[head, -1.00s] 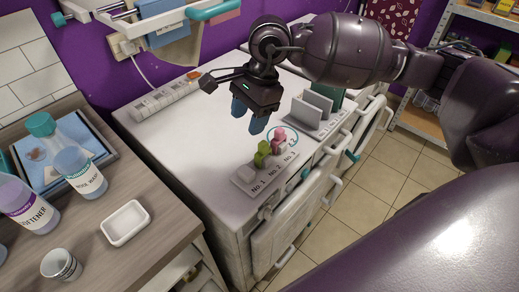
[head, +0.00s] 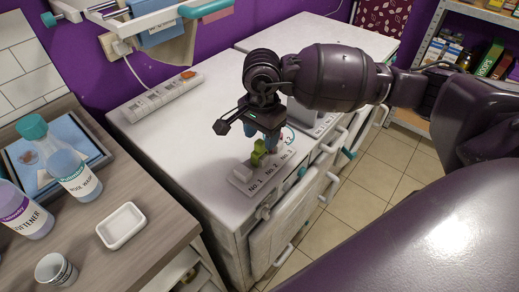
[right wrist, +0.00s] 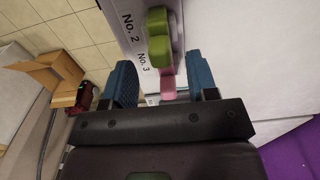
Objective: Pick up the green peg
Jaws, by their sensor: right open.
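The green peg (head: 259,153) stands at the No. 2 place of a small pale labelled holder (head: 246,187) on the white cabinet top. In the right wrist view the green peg (right wrist: 159,38) lies just beyond my fingertips, roughly centred between them. The pink peg (right wrist: 168,85), by the No. 3 label, shows between the blue fingers there; in the head view it is mostly hidden by the gripper. My right gripper (head: 263,137) is open and empty, pointing down close above the pegs. I cannot tell its exact height. My left gripper is not in view.
A power strip (head: 163,97) lies at the back of the white top (head: 190,135). Upright grey plates stand right of my gripper, partly hidden. On the wooden counter at left are bottles, a white dish (head: 122,226) and a cup (head: 56,269).

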